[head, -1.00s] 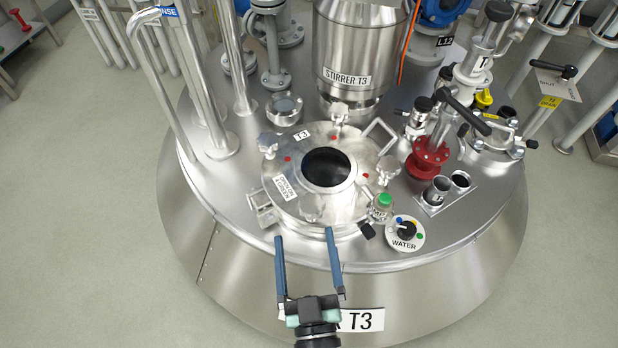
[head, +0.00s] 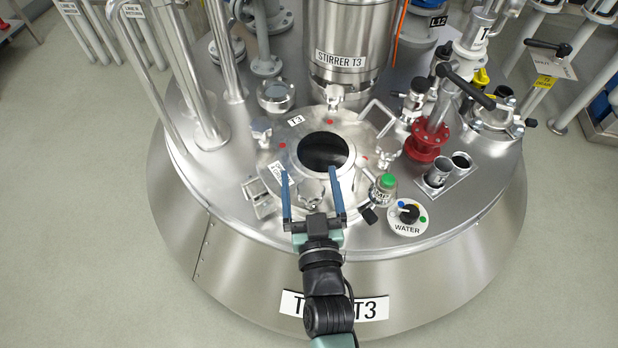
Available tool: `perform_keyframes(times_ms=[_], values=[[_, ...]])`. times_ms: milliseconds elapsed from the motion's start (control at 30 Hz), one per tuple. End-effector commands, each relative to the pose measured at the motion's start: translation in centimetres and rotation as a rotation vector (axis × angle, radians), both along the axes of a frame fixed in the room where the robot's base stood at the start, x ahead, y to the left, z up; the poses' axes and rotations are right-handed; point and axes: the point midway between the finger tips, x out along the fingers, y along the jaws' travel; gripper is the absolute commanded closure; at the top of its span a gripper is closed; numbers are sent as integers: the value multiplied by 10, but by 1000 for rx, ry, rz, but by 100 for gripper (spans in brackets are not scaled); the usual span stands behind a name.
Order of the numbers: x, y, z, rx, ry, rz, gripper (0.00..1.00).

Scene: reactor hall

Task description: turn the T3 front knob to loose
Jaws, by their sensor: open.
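The T3 manway lid (head: 270,150) is a round steel cover with a dark round window, set on top of the reactor. Several star-shaped steel knobs sit around its rim. The front knob (head: 312,192) is on the near side of the lid, just in front of the window. My gripper (head: 310,180) is open, with one blue finger on each side of the front knob in the picture. I cannot tell whether the fingers touch it or how high they are. Other knobs are at the left (head: 261,130), back (head: 334,96) and right (head: 389,155).
A green-topped valve (head: 385,185) and the WATER dial (head: 408,213) stand close to the right of my gripper. A bracket (head: 260,198) is on the left. The red-flanged valve (head: 427,142) and the STIRRER T3 housing (head: 345,40) rise farther back.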

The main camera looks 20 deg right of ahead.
Motion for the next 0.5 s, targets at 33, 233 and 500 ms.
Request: perform_keyframes(times_ms=[33, 233, 500], values=[[5, -2, 0, -1, -2, -1, 6], [11, -3, 0, 1, 1, 0, 6], [11, -3, 0, 0, 1, 0, 16]])
